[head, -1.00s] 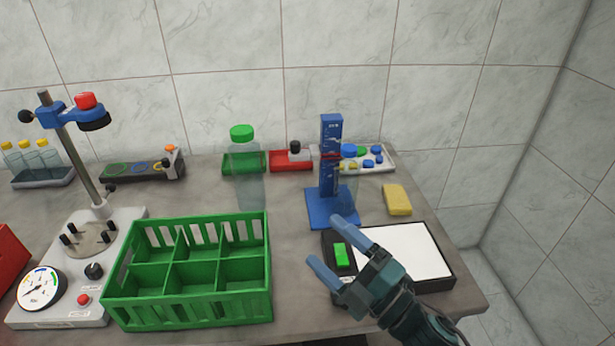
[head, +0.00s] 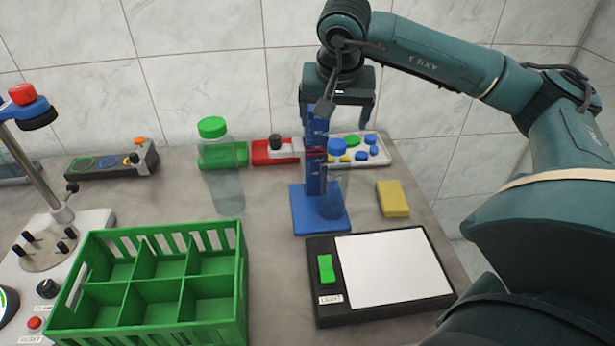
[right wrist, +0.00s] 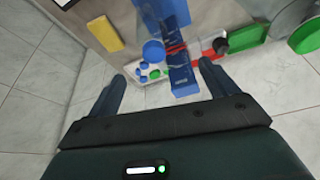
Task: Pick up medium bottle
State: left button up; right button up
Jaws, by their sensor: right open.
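A clear bottle with a blue cap (head: 337,150) stands upright at the blue stand (head: 306,218), beside its tall blue scale. Its blue cap also shows in the right wrist view (right wrist: 153,50), seen from above. A larger clear bottle with a green cap (head: 222,178) stands further left. My right gripper (head: 336,120) is open and empty, pointing down above the blue stand and the blue-capped bottle. In the right wrist view the stand's column and the blue cap appear beyond the open fingers (right wrist: 162,78). My left gripper is not in view.
A green crate (head: 240,285) with empty compartments is at front left. A black-framed plate with a white top (head: 395,270) lies in front of the stand. A yellow sponge (head: 393,198), a red tray (head: 270,152) and a white tray of caps (head: 385,160) are nearby.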

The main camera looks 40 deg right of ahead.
aim_at(337, 144)
jog(key=x, duration=0.5)
jog(key=d+x, duration=0.1)
jog(key=x, duration=0.1)
jog(key=shift+w+f+p, duration=0.1)
jog(key=shift+f+p, duration=0.05)
jog(key=shift+p, duration=0.15)
jog(key=shift+s+p+x, duration=0.15)
jog(key=shift+p+x, duration=0.1)
jog(key=shift+x, duration=1.05)
jog(key=shift+s+p+x, duration=0.15)
jog(key=shift+p+x, duration=0.05)
jog(key=shift+x, duration=1.15)
jog(key=shift+d, duration=0.2)
jog(key=shift+c, duration=0.5)
grip_shut()
